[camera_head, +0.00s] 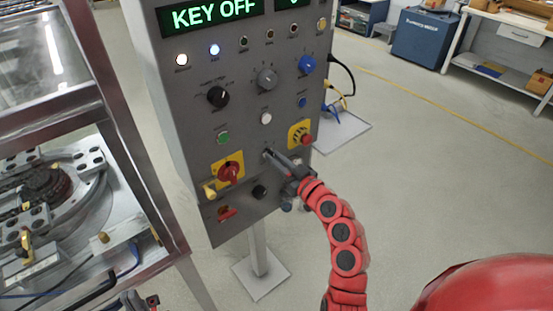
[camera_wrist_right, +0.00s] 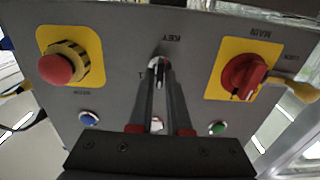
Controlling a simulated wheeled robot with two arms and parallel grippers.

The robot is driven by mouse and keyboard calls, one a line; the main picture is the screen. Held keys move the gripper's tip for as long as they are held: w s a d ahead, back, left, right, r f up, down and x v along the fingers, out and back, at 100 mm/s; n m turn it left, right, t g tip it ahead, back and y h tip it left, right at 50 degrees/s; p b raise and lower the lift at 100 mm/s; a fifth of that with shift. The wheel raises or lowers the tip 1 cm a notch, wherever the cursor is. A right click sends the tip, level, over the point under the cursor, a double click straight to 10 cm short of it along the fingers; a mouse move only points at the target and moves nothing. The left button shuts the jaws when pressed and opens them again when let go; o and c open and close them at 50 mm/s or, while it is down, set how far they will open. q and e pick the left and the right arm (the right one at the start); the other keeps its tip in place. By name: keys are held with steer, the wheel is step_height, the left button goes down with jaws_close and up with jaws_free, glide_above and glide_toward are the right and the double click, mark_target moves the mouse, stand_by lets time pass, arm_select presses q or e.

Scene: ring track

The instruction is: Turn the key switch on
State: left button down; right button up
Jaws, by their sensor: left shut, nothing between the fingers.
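The key switch (camera_wrist_right: 158,62) is on the grey control panel (camera_head: 190,130), under the label KEY in the right wrist view, which sees the panel upside down. A mark "1" is beside it. The display (camera_head: 213,14) reads KEY OFF in green. My right gripper (camera_head: 268,154) reaches the key switch from the lower right. Its two fingers (camera_wrist_right: 161,72) lie on either side of the small dark key and appear closed on it; the fingertips partly hide it. My left gripper (camera_head: 138,302) is shut and empty at the bottom edge, partly cut off, away from the panel.
A red main switch (camera_head: 229,172) on a yellow plate and a red emergency button (camera_head: 306,139) flank the key switch. A metal-framed machine (camera_head: 120,120) stands close on the left. Open floor (camera_head: 450,180) lies to the right.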

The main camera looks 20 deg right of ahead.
jaws_close()
steer(key=shift+m, duration=0.3)
steer(key=shift+d+m+b, duration=0.2)
steer(key=shift+m+b, duration=0.45)
steer(key=shift+m, duration=4.95)
steer(key=shift+o, duration=2.4)
jaws_free()
